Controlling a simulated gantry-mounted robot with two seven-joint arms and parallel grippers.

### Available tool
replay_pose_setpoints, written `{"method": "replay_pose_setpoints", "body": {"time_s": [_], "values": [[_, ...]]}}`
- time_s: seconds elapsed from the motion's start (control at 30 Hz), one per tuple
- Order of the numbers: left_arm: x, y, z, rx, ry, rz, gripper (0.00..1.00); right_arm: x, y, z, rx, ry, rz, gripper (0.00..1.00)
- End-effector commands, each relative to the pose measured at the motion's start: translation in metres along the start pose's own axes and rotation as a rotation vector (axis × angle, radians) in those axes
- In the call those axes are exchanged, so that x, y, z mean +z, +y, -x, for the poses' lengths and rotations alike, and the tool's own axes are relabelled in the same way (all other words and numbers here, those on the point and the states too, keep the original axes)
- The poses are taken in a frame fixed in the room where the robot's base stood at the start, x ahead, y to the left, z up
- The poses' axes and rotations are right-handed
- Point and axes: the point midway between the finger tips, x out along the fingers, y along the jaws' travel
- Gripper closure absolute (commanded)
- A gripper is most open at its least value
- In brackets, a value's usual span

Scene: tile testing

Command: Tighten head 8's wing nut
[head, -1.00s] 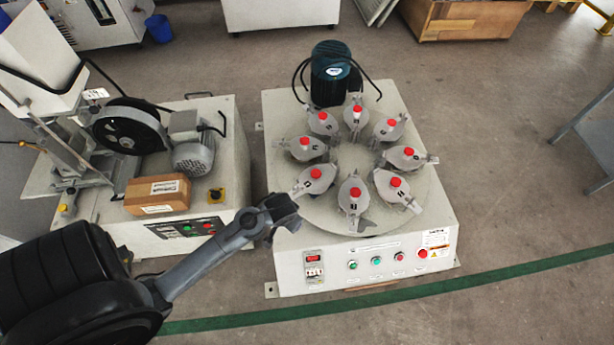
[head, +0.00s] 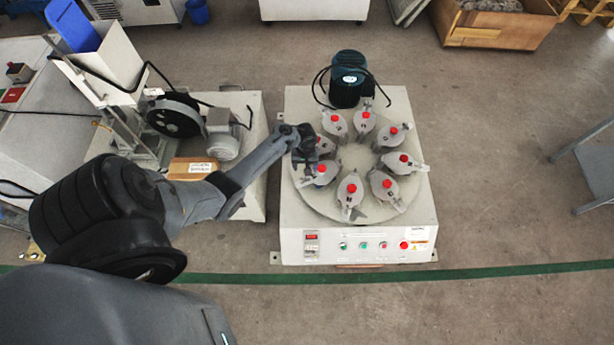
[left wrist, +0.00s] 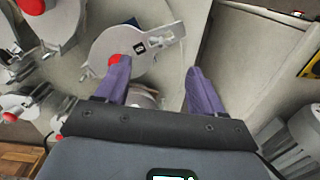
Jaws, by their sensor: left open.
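The machine's round plate (head: 350,155) carries a ring of several grey heads with red caps. My left gripper (head: 308,152) is over the left edge of this ring and partly covers the heads there. In the left wrist view its two purple fingers (left wrist: 157,68) are spread with a gap between them. A grey head (left wrist: 128,40) with a red cap and a small dark label lies just beyond the left finger, which partly covers its cap. The label cannot be read surely, so I cannot tell which head is 8. No wing nut can be clearly made out. My right gripper is not in view.
A dark green motor (head: 348,80) stands at the back of the machine. A front panel (head: 358,246) has buttons. The floor to the right is clear up to a grey table (head: 590,165).

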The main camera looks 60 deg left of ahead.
Motion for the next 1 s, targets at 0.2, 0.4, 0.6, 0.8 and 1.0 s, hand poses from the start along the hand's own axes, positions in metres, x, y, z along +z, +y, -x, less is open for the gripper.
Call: {"method": "replay_pose_setpoints", "body": {"time_s": [0.2,0.4,0.6,0.8,1.0], "values": [[0.0,-0.001,-0.042,-0.002,0.0,-0.001,0.32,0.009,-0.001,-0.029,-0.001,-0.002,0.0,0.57],[-0.001,-0.001,-0.072,-0.002,0.002,-0.002,0.32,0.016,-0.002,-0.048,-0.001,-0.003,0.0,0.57],[0.0,-0.001,-0.09,-0.002,0.002,-0.002,0.32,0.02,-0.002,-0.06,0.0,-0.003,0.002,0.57],[0.0,-0.001,-0.095,-0.001,0.003,-0.002,0.32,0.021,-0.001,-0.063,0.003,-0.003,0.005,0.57],[0.0,-0.001,-0.095,-0.001,0.002,-0.003,0.32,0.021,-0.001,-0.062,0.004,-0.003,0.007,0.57]]}}
